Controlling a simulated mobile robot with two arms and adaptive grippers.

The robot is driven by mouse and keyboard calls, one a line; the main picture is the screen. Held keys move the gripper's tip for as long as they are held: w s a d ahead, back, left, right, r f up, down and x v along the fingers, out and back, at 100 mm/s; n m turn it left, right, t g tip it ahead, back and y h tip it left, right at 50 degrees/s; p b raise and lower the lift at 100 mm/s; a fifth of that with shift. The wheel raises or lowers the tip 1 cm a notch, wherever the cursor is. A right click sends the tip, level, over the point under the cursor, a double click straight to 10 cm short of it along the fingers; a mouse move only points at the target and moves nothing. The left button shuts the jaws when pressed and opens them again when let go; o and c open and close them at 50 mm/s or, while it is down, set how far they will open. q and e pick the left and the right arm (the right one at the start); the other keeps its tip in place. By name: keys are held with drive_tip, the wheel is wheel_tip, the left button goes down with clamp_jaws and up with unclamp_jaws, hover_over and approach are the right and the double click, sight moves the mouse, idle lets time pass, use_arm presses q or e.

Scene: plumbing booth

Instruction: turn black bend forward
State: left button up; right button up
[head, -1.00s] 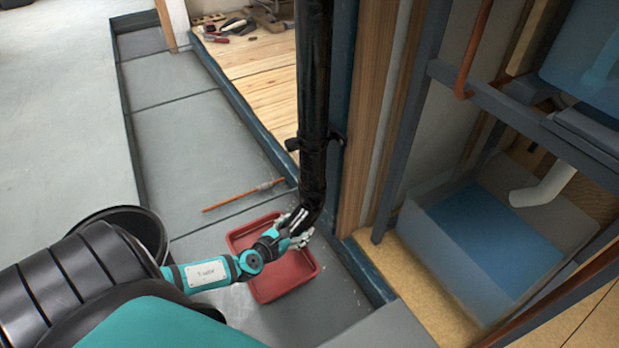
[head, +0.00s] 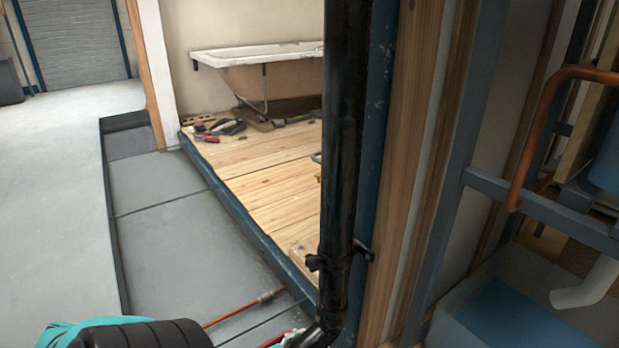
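The black bend (head: 322,333) is at the foot of the black vertical pipe (head: 343,150), and the bottom edge of the head view cuts it off. It curves toward the lower left. Only a small part of my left gripper (head: 293,337) shows at the bottom edge, beside or against the bend's left side. Its fingertips are mostly out of the frame, so I cannot tell its grip. My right gripper is not in view.
A black clamp (head: 335,261) holds the pipe to the dark blue and wooden frame on its right. A copper pipe (head: 245,306) lies on the grey floor. Tools (head: 225,127) lie on the wooden floor near a bathtub (head: 265,56). A blue tank (head: 500,315) is at lower right.

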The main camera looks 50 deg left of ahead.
use_arm(q)
drive_tip(key=o, duration=1.7)
drive_tip(key=shift+v, duration=3.7)
